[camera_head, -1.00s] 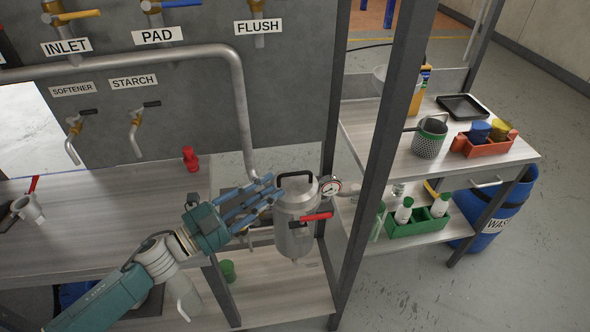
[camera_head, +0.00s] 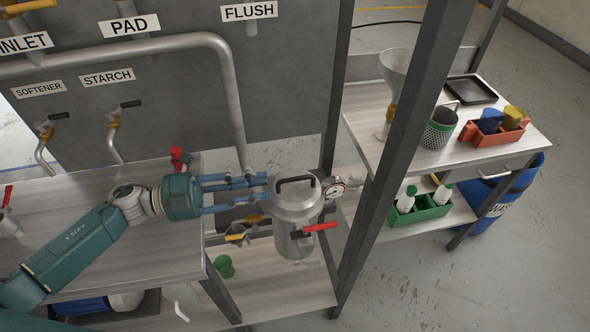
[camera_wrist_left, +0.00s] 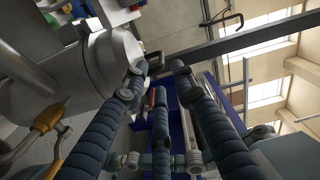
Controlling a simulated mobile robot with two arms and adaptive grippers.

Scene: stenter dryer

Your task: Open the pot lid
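The pot (camera_head: 293,238) is an upright grey metal cylinder at the middle of the head view. Its lid (camera_head: 284,197) is on top, with a black bar handle (camera_head: 296,179). A red lever (camera_head: 320,227) sticks out on its front right. My left gripper (camera_head: 263,188) is left of the pot at lid height, its blue fingers stretched toward the lid's left edge. The fingers look straight, spread and empty; touching or just apart, I cannot tell. In the left wrist view the fingers (camera_wrist_left: 158,68) show beside a large grey metal body (camera_wrist_left: 85,60). My right gripper is out of view.
A pressure gauge (camera_head: 334,187) sits right of the pot. A dark frame post (camera_head: 384,180) stands right of it. A bench (camera_head: 110,225) lies under my left arm. The right-hand table (camera_head: 400,155) holds a funnel, a perforated cup and a red caddy.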

